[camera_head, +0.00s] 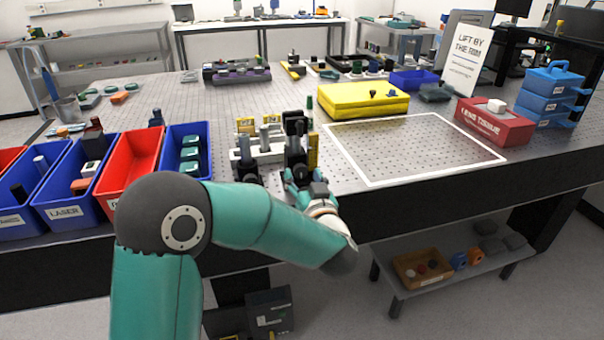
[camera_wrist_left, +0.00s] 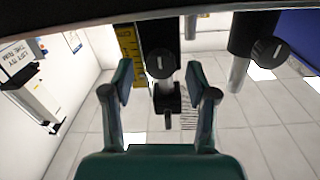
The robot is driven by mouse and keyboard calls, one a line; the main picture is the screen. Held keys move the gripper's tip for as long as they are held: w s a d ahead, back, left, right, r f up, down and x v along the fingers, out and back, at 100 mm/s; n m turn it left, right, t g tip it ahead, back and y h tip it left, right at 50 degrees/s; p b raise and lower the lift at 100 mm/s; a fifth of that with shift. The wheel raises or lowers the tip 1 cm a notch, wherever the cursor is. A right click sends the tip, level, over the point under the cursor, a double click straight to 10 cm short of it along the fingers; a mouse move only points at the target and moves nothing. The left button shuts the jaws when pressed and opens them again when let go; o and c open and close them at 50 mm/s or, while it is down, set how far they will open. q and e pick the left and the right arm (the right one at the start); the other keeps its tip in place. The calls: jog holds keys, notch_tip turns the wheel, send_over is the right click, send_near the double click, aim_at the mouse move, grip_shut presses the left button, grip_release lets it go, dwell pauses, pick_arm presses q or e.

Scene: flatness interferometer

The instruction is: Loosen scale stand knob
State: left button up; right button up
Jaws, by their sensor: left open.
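My left gripper (camera_head: 303,178) is at the near edge of the optical table, in front of a black scale stand (camera_head: 296,142) with a yellow scale (camera_head: 313,152) at its side. In the left wrist view my left gripper (camera_wrist_left: 158,80) is open, with one teal finger on each side. A round black knob (camera_wrist_left: 160,63) with a pale line on its face shows between the fingers, apart from both in the picture. A marked yellow scale (camera_wrist_left: 125,48) stands left of it. Whether a finger touches the knob's rim I cannot tell. My right gripper is not in view.
A second black knob (camera_wrist_left: 270,50) is close on the right in the wrist view. Left of the scale stand are other posts (camera_head: 265,138) and a blue bin (camera_head: 205,140). A yellow case (camera_head: 350,97) lies behind. The white-outlined area (camera_head: 410,150) at right is clear.

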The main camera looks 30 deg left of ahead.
pick_arm(q)
jog(key=shift+w+a, duration=0.4)
jog(key=shift+a, duration=0.1)
